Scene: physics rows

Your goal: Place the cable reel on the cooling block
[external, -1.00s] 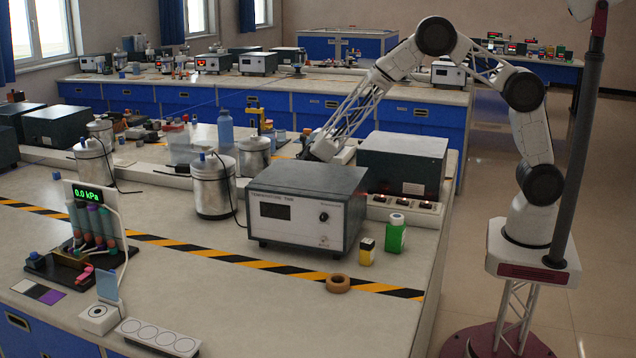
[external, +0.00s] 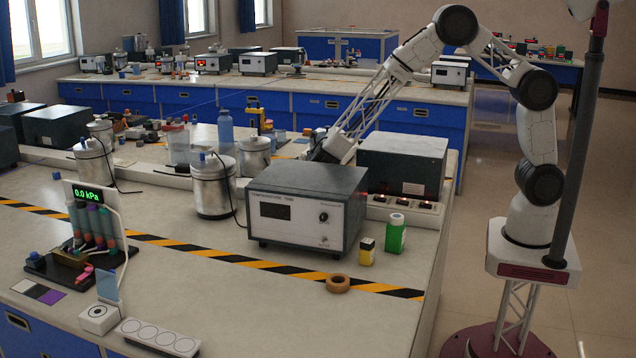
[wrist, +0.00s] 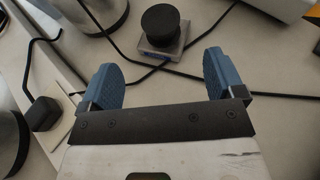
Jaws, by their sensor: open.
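In the wrist view a black round piece with a wide flat top, which looks like the cable reel (wrist: 160,21), sits on a small grey square block, apparently the cooling block (wrist: 176,46). My gripper (wrist: 160,80) is open, with its two blue fingers spread and nothing between them. The reel and block lie beyond the fingertips, apart from them. In the external view my gripper is hidden behind the instrument boxes, and I cannot make out the reel or block there.
Black cables cross the bench around the block. A black cube (wrist: 45,111) lies left of my gripper. Metal canisters (external: 213,187), a large instrument box (external: 305,210) and a dark box (external: 402,165) crowd the area. The bench front has free room, with a brown ring (external: 338,284).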

